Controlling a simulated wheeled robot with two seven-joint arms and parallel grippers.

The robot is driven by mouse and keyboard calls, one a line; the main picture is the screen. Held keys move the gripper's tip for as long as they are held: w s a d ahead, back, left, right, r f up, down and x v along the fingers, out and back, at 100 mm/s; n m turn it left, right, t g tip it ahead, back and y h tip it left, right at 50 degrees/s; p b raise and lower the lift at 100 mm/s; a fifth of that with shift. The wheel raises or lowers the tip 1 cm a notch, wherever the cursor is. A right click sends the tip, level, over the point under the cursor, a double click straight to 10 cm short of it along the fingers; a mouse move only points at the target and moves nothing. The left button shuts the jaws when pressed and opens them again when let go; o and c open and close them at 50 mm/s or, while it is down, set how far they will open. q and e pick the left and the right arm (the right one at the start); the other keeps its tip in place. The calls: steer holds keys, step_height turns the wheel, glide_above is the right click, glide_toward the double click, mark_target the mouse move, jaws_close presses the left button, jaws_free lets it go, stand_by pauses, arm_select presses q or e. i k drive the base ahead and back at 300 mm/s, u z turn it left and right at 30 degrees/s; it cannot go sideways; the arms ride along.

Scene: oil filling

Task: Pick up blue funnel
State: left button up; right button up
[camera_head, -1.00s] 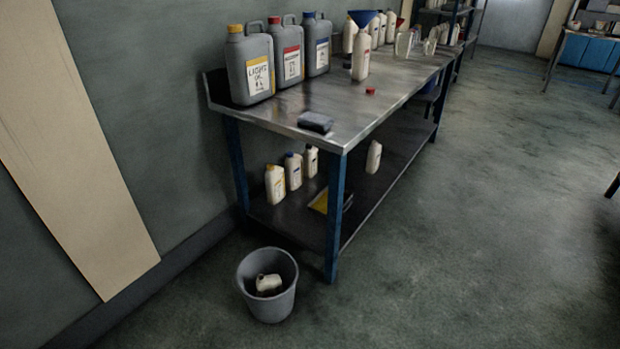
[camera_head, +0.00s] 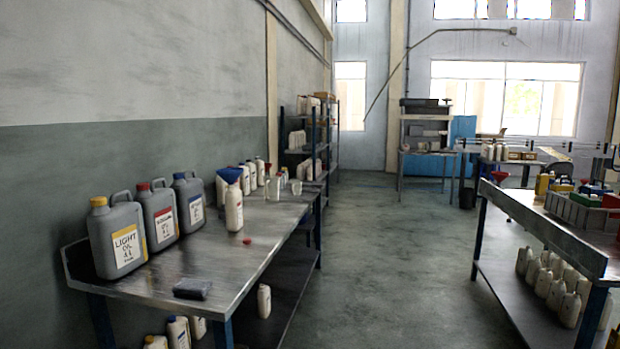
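The blue funnel (camera_head: 230,175) sits in the top of a white bottle (camera_head: 234,208) on the metal table (camera_head: 215,262) at the left. A small red cap (camera_head: 247,241) lies on the table in front of that bottle. Neither of my grippers shows in the head view, so their state is hidden.
Grey oil jugs with yellow (camera_head: 117,235), red (camera_head: 157,214) and blue (camera_head: 190,203) caps stand left of the funnel. A dark block (camera_head: 192,288) lies near the table's front. Another table (camera_head: 550,232) stands at the right, with open floor (camera_head: 390,260) between.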

mark_target(230, 176)
steer(key=z, duration=0.35)
steer(key=i, duration=3.2)
steer(key=u, duration=3.3)
